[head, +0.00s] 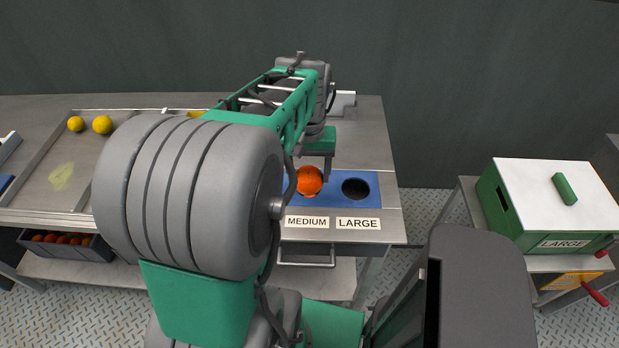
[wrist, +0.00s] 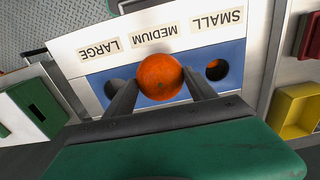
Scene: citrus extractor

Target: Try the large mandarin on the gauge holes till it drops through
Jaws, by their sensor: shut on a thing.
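The large mandarin (head: 310,181) is held between the two fingers of my gripper (wrist: 160,90). In the wrist view the orange mandarin (wrist: 160,77) sits between the fingertips, over the middle of the blue gauge plate (wrist: 194,61), in line with the MEDIUM label (wrist: 153,33). It covers the medium hole. I cannot tell whether it touches the plate.
A green box (head: 544,206) with a white lid and a LARGE label stands on a separate stand at right. A tray (head: 75,190) at left holds yellow fruit. A crate of oranges (head: 62,246) is below. A yellow bin (wrist: 300,111) shows in the wrist view.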

